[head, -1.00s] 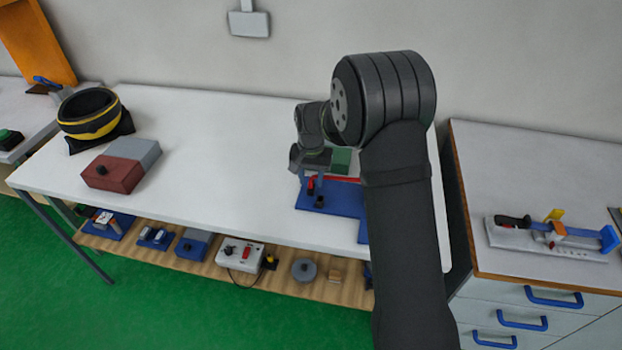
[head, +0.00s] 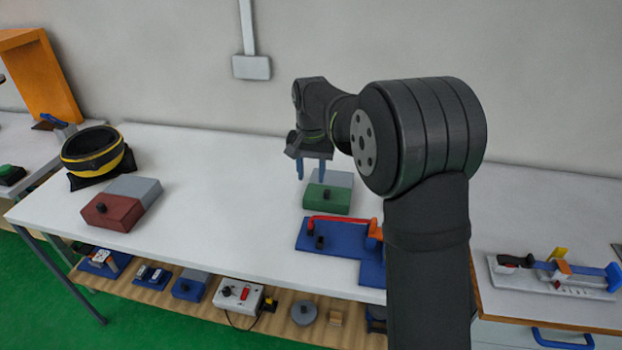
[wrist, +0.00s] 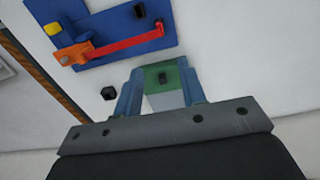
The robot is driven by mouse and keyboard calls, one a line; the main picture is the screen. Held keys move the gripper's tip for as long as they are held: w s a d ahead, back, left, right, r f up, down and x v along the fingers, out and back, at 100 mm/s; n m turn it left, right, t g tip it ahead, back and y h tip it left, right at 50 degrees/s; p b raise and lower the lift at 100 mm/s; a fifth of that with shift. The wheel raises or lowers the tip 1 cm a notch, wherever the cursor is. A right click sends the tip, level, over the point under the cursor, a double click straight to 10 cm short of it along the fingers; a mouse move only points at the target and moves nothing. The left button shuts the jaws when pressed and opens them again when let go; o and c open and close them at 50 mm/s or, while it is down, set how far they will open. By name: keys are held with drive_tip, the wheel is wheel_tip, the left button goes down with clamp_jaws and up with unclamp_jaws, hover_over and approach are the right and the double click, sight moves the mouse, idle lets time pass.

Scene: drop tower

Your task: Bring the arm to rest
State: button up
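My gripper (head: 311,170) hangs above the white table (head: 240,215), over the back of the green and grey block (head: 328,197). Its two blue fingers stand apart with a clear gap, and I see nothing held between them. In the wrist view the fingers (wrist: 160,92) frame the green and grey block (wrist: 168,76), which lies below them on the table. My arm is raised and bent, and it hides part of the table's right side.
A blue fixture (head: 335,240) with a red bar lies in front of the green block. A red and grey block (head: 115,207) and a black and yellow ring (head: 93,152) stand at the left. A drawer cabinet with a tool tray (head: 550,278) is at the right.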

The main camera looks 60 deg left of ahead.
sight(311, 220)
wheel_tip(311, 220, down, 17)
drive_tip(key=shift+f, duration=0.2)
drive_tip(key=shift+r, duration=0.1)
idle(0.5)
